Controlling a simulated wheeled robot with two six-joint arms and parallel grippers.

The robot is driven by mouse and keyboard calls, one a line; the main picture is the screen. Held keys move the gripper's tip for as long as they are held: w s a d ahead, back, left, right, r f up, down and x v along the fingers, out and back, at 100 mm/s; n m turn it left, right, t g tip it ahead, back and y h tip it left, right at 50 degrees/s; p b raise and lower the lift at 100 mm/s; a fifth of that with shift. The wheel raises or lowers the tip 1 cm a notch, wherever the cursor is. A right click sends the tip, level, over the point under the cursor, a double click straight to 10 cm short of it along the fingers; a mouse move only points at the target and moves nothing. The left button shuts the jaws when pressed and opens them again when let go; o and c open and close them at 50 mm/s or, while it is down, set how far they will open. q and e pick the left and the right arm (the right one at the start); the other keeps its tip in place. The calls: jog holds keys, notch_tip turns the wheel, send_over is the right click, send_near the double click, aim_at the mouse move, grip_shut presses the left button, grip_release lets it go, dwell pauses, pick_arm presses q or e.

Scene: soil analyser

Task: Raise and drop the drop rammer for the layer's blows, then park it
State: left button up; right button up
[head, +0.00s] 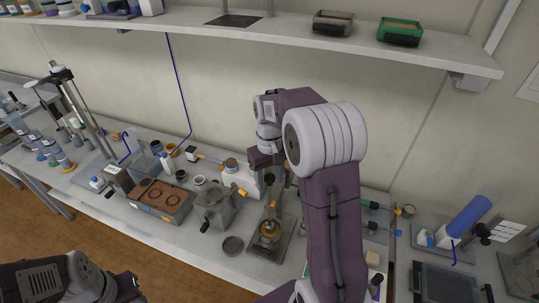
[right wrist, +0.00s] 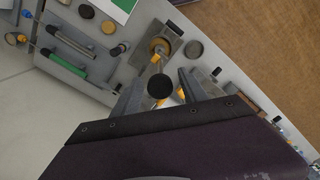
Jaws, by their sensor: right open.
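The drop rammer (head: 272,206) stands upright over a brass-coloured mould (head: 269,228) on a grey base plate (head: 262,248). My right gripper (head: 271,178) is at the rammer's upper end, pointing down, partly hidden by my own arm. In the right wrist view, a round black knob (right wrist: 160,86) shows between the two fingers of my right gripper (right wrist: 161,92), which are open with a gap around it. The mould (right wrist: 159,47) shows beyond the fingers. My left arm shows at the lower left of the head view; its fingers are out of the picture.
A grey hopper-like device (head: 214,208) and a soil tray (head: 160,200) stand left of the rammer. A round dark dish (head: 232,245) lies near the bench's front edge. A shelf (head: 300,42) runs above. Tools lie to the right.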

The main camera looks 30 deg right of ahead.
grip_shut()
notch_tip(320, 180, up, 8)
jog(key=p, duration=0.7)
jog(key=shift+p, duration=0.4)
jog(key=shift+o, duration=0.6)
grip_release()
jog(key=shift+f, duration=0.1)
